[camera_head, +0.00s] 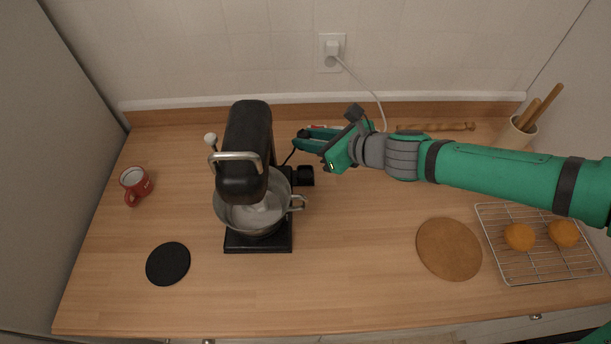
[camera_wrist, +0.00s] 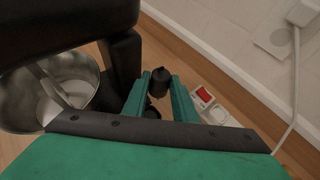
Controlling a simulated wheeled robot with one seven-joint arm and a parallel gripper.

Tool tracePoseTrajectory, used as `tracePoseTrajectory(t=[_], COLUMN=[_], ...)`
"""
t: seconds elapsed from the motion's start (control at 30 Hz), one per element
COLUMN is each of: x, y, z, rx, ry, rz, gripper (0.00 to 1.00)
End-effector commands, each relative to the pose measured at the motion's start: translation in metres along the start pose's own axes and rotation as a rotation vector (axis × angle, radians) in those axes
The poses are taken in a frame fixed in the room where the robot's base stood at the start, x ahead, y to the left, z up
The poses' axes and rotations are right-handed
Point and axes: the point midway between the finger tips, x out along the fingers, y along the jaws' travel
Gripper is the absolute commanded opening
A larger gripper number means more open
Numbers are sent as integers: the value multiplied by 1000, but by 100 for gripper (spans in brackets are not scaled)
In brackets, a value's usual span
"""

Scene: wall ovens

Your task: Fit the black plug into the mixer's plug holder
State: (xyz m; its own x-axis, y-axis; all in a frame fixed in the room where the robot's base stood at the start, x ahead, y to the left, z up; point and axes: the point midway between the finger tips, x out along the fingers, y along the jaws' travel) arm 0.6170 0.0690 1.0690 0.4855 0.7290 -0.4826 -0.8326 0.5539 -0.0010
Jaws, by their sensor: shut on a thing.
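The black stand mixer (camera_head: 247,150) stands left of centre on the counter with a steel bowl (camera_head: 228,215). My gripper (camera_head: 301,140) is just right of and behind the mixer's body. In the wrist view my gripper (camera_wrist: 160,84) is shut on the black plug (camera_wrist: 158,80), held between its fingertips. The plug is hidden by the fingers in the head view. A black block (camera_head: 304,176) at the mixer's right side looks like the plug holder. A dark round shape (camera_wrist: 152,112) below the plug may be the holder; contact cannot be told.
A power strip with a red switch (camera_wrist: 203,95) lies by the wall, partly behind my gripper. A white cord runs from the wall outlet (camera_head: 332,52).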

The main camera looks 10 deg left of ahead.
Motion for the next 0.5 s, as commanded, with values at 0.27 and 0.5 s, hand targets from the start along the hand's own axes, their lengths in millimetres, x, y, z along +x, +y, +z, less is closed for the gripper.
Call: tracePoseTrajectory(t=[0.27, 0.5], x=[-11, 8], y=[5, 6], z=[-4, -37], rx=[-41, -40], ry=[0, -2], rz=[79, 85], gripper=[2, 2])
